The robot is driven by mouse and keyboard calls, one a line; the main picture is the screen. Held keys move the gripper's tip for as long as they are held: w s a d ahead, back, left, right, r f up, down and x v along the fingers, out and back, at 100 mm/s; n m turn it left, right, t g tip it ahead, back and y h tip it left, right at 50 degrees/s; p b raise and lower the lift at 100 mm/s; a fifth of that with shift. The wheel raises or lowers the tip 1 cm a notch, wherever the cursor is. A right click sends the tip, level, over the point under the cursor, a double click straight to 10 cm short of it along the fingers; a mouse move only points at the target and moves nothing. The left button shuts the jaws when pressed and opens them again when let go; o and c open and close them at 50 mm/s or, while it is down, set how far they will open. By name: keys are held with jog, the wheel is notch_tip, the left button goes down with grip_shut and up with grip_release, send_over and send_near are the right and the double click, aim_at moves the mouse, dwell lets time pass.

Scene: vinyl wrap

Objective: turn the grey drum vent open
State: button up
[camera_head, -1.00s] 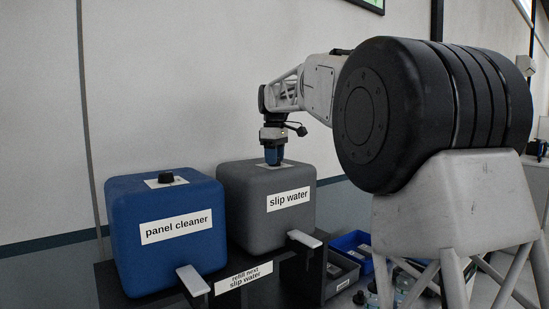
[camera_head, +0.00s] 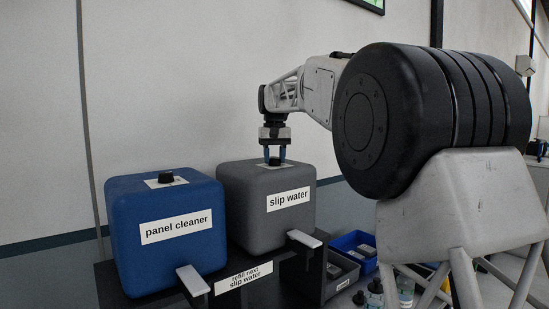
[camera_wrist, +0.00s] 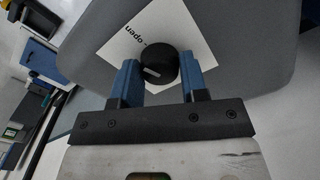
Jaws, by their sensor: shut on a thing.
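The grey drum (camera_head: 262,232) labelled "slip water" stands right of the blue drum in the head view. Its black vent knob (camera_head: 274,161) sits on a white label (camera_wrist: 120,40) on top. My gripper (camera_head: 274,156) points down over it, with one blue finger on each side. In the wrist view the knob (camera_wrist: 158,66) lies between the fingers, and my gripper (camera_wrist: 160,76) is shut on it. A pale pointer mark on the knob points left in that view. The word "open" with a dash is printed beside the knob; the rest of the label is partly hidden.
A blue drum (camera_head: 165,255) labelled "panel cleaner" stands to the left with its own black vent (camera_head: 166,177). A sign (camera_head: 243,277) reads "refill next slip water". Grey-white taps (camera_head: 304,239) project in front. Bins (camera_head: 355,243) and bottles sit lower right.

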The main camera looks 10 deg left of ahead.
jog(key=m, duration=0.3)
jog(key=shift+m, duration=0.3)
dwell(0.4)
jog(key=o, duration=0.9)
jog(key=shift+r, duration=0.2)
jog(key=shift+r, duration=3.7)
jog(key=shift+d, duration=0.15)
